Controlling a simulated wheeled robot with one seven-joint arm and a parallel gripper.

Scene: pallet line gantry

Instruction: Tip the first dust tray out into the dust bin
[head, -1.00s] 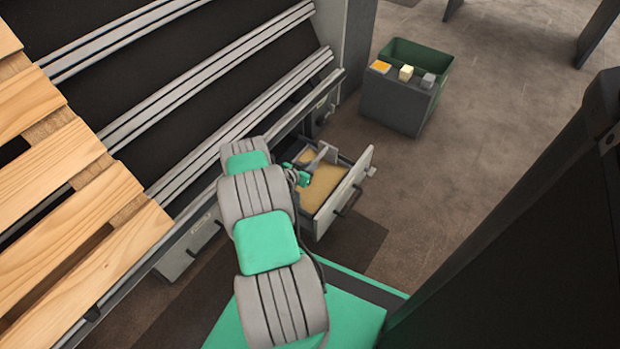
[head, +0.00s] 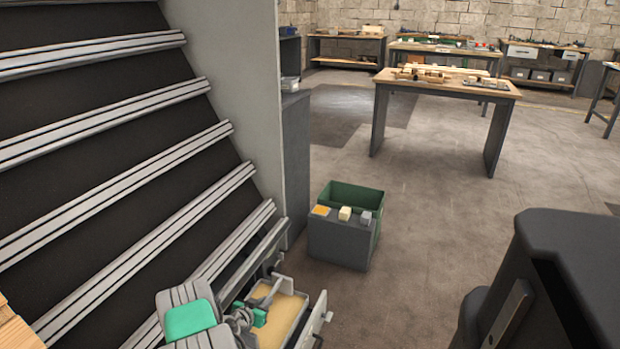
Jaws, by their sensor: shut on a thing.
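The dust tray (head: 319,313) is a pale drawer at the bottom centre, pulled out from under the slatted machine. A layer of tan dust (head: 282,320) lies in it, and the tray looks level. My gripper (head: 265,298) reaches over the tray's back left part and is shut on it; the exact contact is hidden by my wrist. The dust bin (head: 357,193) is a green, open-topped box on the floor beyond the tray, to its upper right.
A dark grey box (head: 338,245) stands against the bin's near side, with small orange, cream and grey blocks on top. The sloped machine (head: 100,160) fills the left. Open floor (head: 440,220) lies right of the bin. A wooden-topped table (head: 450,82) stands behind.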

